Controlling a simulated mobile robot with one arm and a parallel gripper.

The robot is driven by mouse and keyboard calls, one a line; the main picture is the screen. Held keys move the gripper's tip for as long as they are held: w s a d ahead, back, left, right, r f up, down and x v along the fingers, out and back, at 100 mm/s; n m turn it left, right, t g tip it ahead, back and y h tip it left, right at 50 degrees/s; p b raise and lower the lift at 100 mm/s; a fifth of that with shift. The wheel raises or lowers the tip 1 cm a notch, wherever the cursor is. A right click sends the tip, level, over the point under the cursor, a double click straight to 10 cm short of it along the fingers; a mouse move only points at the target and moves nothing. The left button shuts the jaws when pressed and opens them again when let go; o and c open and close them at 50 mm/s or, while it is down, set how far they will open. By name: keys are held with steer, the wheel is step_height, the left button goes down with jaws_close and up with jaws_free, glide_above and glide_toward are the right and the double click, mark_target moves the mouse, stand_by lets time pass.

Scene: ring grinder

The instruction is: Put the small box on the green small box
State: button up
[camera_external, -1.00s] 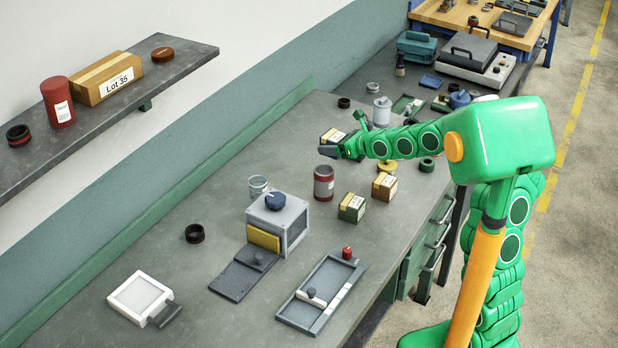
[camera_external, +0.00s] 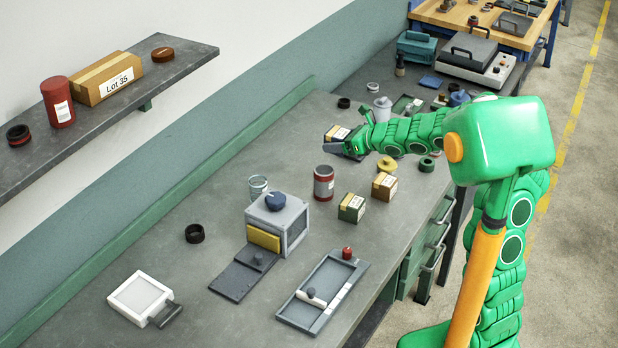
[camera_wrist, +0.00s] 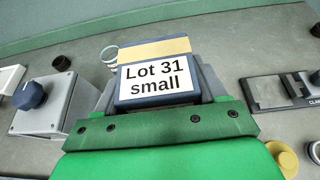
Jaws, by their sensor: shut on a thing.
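My gripper (camera_external: 345,146) is shut on a small box (camera_external: 338,132) and holds it over the far part of the grey bench. In the wrist view the box (camera_wrist: 157,76) has dark blue sides, a tan strip and a white label reading "Lot 31 small". The grey fingers flank it left and right. A green small box (camera_external: 351,208) with a tan top and a pale label stands on the bench nearer the camera, apart from my gripper. A similar box with brown sides (camera_external: 384,187) stands just behind it to the right.
A red-grey can (camera_external: 324,184) stands left of the two standing boxes. A grey machine with a blue knob (camera_external: 278,222) is further left. A yellow knobbed piece (camera_external: 387,165) and a green ring (camera_external: 427,164) lie near my arm. A shelf (camera_external: 180,72) hangs on the wall.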

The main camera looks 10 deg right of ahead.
mark_target(352, 201)
steer(key=shift+s+d+r+n+g+y, duration=0.1)
steer(key=shift+s+n+g+y, duration=0.15)
steer(key=shift+s, duration=0.4)
steer(key=shift+s+d+r+n+g+y, duration=0.15)
steer(key=shift+s+n+g, duration=0.1)
steer(key=shift+s, duration=0.35)
steer(key=s+d+f+n+g+y, duration=0.1)
steer(key=s+f+n+g+y, duration=0.15)
steer(key=s, duration=0.65)
steer(key=shift+n+g+h, duration=0.35)
steer(key=shift+f, duration=4.25)
steer(key=shift+f, duration=0.15)
steer(key=o, duration=1.3)
